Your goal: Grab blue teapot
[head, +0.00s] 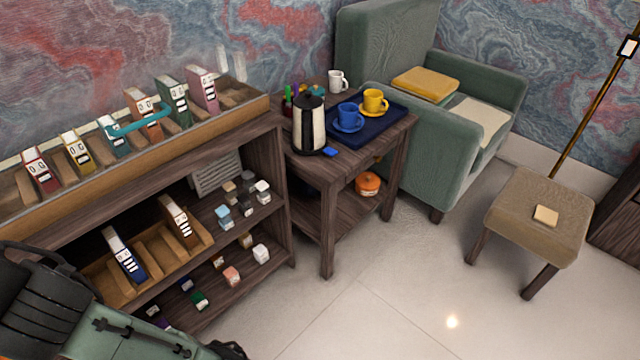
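I see no teapot that is clearly blue. A round orange pot (368,184) sits on the lower shelf of the wooden side table (335,169). On the table top stand a cream and black kettle (309,124) and a dark blue tray (372,136). The tray bears a blue cup (349,115) on a blue saucer and a yellow cup (375,100) on a yellow saucer. Parts of my own body or arm show at the lower left. My gripper's fingers cannot be seen.
A wooden shelf (262,112) with binders and small blocks stands left of the table. A green armchair (432,170) stands close at its right. A stool (515,205) with a small beige block (545,215) is at the right. The floor (395,290) in front is clear.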

